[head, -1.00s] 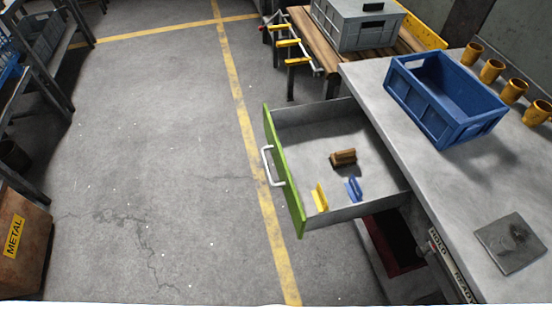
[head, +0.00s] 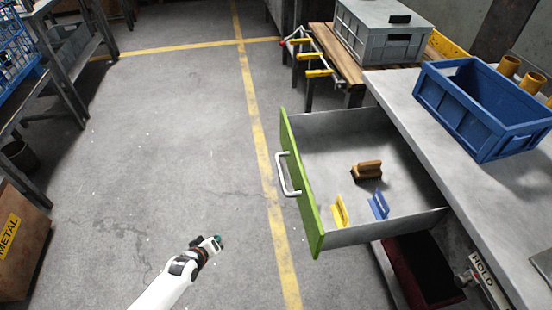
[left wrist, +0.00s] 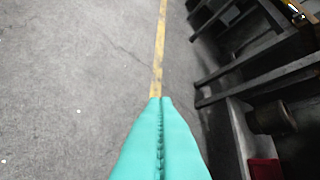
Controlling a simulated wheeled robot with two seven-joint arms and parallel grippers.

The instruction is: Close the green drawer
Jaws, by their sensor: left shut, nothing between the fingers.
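The green drawer (head: 302,190) is pulled out from the workbench at the right in the head view. Its green front has a white handle (head: 287,174) facing left. A brown brush-like block (head: 367,171), a yellow piece (head: 340,211) and a blue piece (head: 378,204) lie inside it. My left gripper (head: 217,242) is shut and empty, left of the drawer front and apart from it. Its teal fingers (left wrist: 162,103) touch each other in the left wrist view. My right gripper is not in view.
The workbench top (head: 408,88) carries a blue crate (head: 500,128) and yellow cups (head: 508,66). A dark red open bin (head: 400,277) sits under the drawer. A side table with a grey box (head: 372,38) stands behind. The floor left of the drawer is clear.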

